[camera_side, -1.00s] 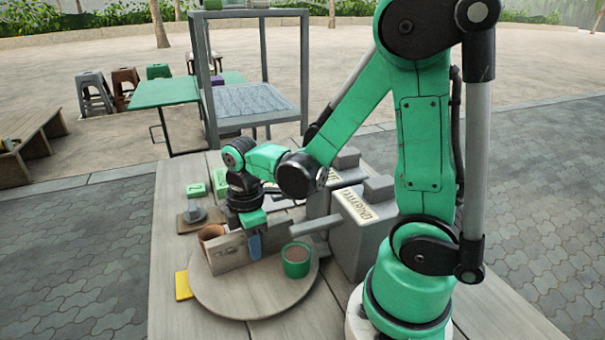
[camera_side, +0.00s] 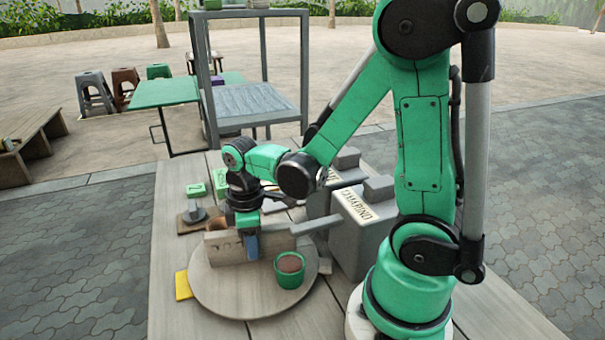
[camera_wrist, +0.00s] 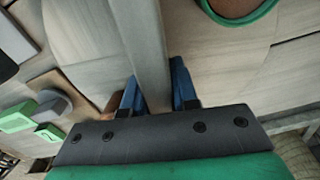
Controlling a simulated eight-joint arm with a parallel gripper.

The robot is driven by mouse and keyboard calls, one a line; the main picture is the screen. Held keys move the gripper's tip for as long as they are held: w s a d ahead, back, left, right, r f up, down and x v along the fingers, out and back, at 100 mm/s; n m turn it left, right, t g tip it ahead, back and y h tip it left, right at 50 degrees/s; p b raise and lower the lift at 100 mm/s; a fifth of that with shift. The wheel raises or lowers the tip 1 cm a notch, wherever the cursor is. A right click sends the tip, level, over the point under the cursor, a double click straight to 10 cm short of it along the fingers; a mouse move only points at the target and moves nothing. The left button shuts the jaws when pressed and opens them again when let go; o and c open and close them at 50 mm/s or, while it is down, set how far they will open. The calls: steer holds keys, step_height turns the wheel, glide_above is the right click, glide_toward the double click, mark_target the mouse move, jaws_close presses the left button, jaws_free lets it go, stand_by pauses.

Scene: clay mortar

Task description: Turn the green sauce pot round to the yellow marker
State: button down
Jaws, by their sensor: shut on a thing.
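The green sauce pot (camera_side: 289,271), filled with brown sauce, stands at the right front of a round wooden turntable (camera_side: 235,299). Its rim shows at the top right of the wrist view (camera_wrist: 266,10). A yellow marker (camera_side: 183,286) lies on the table at the turntable's left edge, well apart from the pot. An upright grey divider (camera_side: 224,250) crosses the turntable, also in the wrist view (camera_wrist: 147,35). My gripper (camera_side: 251,246) is shut on the divider, one blue finger on each side in the wrist view (camera_wrist: 156,86). A terracotta pot (camera_side: 217,225) is partly hidden behind the divider.
Grey blocks, one lettered (camera_side: 359,222), stand close on the right, with a grey bar (camera_side: 316,223) reaching towards the divider. Green blocks (camera_side: 196,190) and a small grey piece on a brown board (camera_side: 194,213) lie behind left. The turntable's front is clear.

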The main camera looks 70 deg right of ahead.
steer(key=shift+m, duration=12.5)
